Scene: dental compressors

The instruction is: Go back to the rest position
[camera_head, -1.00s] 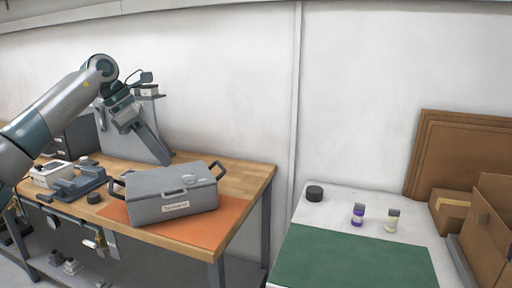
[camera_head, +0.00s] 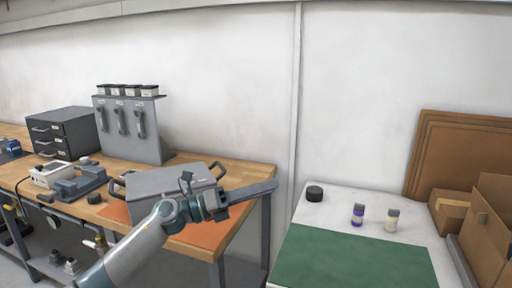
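My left gripper (camera_head: 250,192) is in front of the grey lidded case and reaches past its right side, near the front right corner of the wooden workbench (camera_head: 245,172). Its fingers point right and look close together, but I cannot tell whether they are open or shut. No object shows at its fingertips. The grey case (camera_head: 170,181) sits on an orange mat (camera_head: 208,238) on the bench, and my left arm hides part of its front. My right gripper is not in view.
A grey panel with handles (camera_head: 150,148) and a drawer cabinet (camera_head: 66,132) stand at the back left. On the right, a white table (camera_head: 338,203) with a green mat (camera_head: 350,262) holds a black puck (camera_head: 314,193), a purple bottle (camera_head: 358,215) and a pale bottle (camera_head: 392,220). Cardboard boxes (camera_head: 488,235) stand far right.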

